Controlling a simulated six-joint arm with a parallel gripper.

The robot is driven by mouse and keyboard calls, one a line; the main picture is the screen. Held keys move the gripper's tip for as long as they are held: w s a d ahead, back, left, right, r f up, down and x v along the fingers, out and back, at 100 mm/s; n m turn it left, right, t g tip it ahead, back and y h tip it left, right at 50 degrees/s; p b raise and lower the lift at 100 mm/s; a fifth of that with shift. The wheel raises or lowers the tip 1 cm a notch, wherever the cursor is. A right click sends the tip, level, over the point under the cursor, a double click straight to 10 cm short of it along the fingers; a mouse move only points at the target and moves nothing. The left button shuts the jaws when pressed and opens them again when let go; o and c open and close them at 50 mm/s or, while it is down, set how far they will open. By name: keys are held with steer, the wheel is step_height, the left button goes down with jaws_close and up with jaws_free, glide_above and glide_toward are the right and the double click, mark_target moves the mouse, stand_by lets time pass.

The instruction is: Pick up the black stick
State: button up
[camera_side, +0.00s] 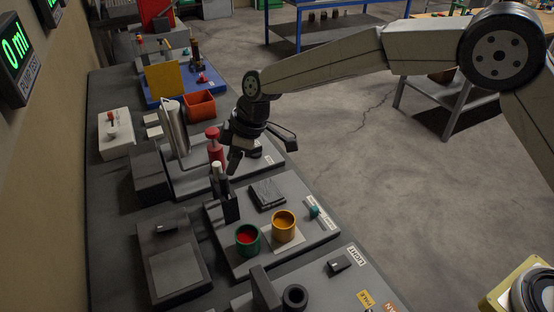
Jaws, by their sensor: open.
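A dark upright stick-like piece (230,208) with a pale top stands at the left of a grey board. It is small, and I cannot tell for sure that it is the black stick. My gripper (262,150) is open, its fingers spread, above and behind this piece, over the edge of the grey board farther back. The gripper is apart from the dark piece. What lies directly under the gripper is partly hidden by it.
A red bottle-like object (214,146) stands just left of my gripper. A green cup (247,240) and a yellow cup (284,226) stand on the nearer board, beside a flat dark pad (267,194). An orange bin (199,106) is farther back.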

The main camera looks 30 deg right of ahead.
mark_target(226, 192)
steer(key=shift+w+a+f, duration=0.1)
steer(key=shift+a+f, duration=0.2)
steer(key=shift+f, duration=0.35)
steer(key=shift+f, duration=0.1)
steer(key=shift+x, duration=2.5)
steer(key=shift+a, duration=0.1)
jaws_close()
